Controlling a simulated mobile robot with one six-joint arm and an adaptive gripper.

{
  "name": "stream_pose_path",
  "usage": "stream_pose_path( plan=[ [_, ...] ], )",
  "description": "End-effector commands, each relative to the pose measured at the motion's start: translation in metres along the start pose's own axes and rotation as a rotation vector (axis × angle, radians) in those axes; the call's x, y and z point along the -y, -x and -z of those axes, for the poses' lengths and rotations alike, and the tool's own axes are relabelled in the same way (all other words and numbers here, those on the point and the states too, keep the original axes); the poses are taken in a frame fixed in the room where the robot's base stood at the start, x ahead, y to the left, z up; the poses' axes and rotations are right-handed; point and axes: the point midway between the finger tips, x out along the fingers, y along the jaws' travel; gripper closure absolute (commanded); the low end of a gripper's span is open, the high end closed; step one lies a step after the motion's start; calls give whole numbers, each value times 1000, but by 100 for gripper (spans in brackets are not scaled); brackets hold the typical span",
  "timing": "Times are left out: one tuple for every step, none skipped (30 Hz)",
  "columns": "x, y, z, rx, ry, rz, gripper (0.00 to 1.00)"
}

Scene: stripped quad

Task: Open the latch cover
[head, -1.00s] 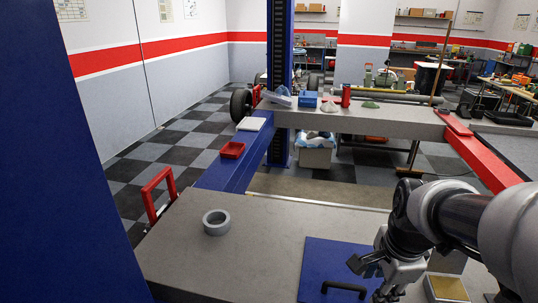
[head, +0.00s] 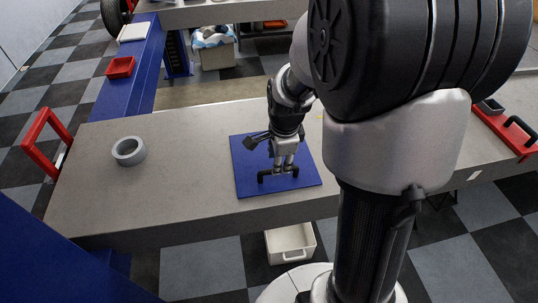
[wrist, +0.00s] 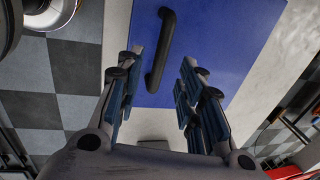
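The latch cover appears as a flat blue panel (head: 247,152) on the grey table, lying flat. It carries a black bar handle (head: 266,179) near its front edge. My gripper (head: 284,168) points down over the panel, right at the handle. In the wrist view, my gripper (wrist: 162,76) is open, with a wide gap between its blue-padded fingers. The handle (wrist: 160,50) lies in line with that gap, partly beyond the fingertips, on the blue panel (wrist: 222,40). I cannot tell whether the fingers touch it. Nothing is gripped.
A grey tape roll (head: 129,151) lies on the table, left of the panel. A red piece with a dark handle (head: 515,133) is at the right end. A white bin (head: 291,243) stands below the table's front edge. The tabletop between tape and panel is clear.

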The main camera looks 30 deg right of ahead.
Motion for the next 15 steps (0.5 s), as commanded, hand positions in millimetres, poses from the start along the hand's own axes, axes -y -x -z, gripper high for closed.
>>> stream_pose_path(
  plan=[
    [-1,-13,0,0,0,-3,65],
    [-1,-18,0,0,0,-2,65],
    [-1,-24,0,0,0,-3,65],
    [-1,-28,0,0,0,-2,65],
    [0,-32,0,0,1,-1,65],
    [0,-36,0,0,1,-1,65],
    [0,-39,0,0,1,-1,65],
    [0,-41,0,0,1,-1,65],
    [0,-43,0,0,1,0,65],
    [0,-45,0,0,1,0,65],
    [0,-46,0,0,1,1,65],
    [1,-46,0,0,1,2,65],
    [1,-47,0,0,1,2,65],
    [1,-47,0,0,1,2,65],
    [1,-47,0,0,1,2,65]
  ],
)
